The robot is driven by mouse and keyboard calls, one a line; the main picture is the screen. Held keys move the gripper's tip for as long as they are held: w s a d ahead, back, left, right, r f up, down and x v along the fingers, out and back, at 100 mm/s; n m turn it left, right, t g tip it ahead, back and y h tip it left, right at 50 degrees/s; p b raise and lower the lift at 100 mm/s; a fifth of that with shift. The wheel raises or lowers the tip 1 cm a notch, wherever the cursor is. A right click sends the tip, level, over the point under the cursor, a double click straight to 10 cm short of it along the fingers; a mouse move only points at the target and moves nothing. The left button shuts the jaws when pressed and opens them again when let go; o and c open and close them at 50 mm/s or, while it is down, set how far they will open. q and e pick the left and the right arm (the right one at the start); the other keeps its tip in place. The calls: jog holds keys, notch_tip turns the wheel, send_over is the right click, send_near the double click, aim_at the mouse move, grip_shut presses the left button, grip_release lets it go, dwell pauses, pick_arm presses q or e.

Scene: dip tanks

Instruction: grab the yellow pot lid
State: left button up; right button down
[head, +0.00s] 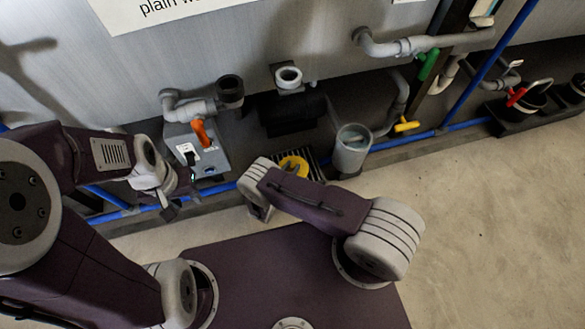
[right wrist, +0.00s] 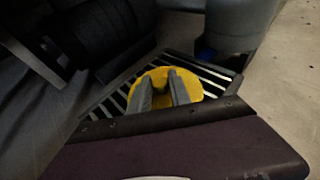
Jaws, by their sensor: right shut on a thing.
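The yellow pot lid (head: 293,165) lies on a dark slatted rack at the wall's foot in the head view, partly hidden by my right arm. In the right wrist view, the yellow lid (right wrist: 188,78) is round and lies on the light and dark slats. My right gripper (right wrist: 164,84) is over the lid's middle, its two grey fingers shut on its raised part. The fingers hide part of the lid. In the head view my right wrist covers the right fingers. My left gripper (head: 176,204) is well left of the lid, by the blue pipe; its finger gap is unclear.
The slatted rack (right wrist: 214,74) is under the lid. A grey cup-like tank (head: 352,150) stands just right of it. A grey box with an orange handle (head: 201,133) is to the left. A yellow-handled valve (head: 406,126) is further right. Open floor (head: 480,220) lies right.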

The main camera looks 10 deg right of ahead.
aim_at(291, 171)
notch_tip(291, 171, up, 10)
jog(key=p, duration=0.7)
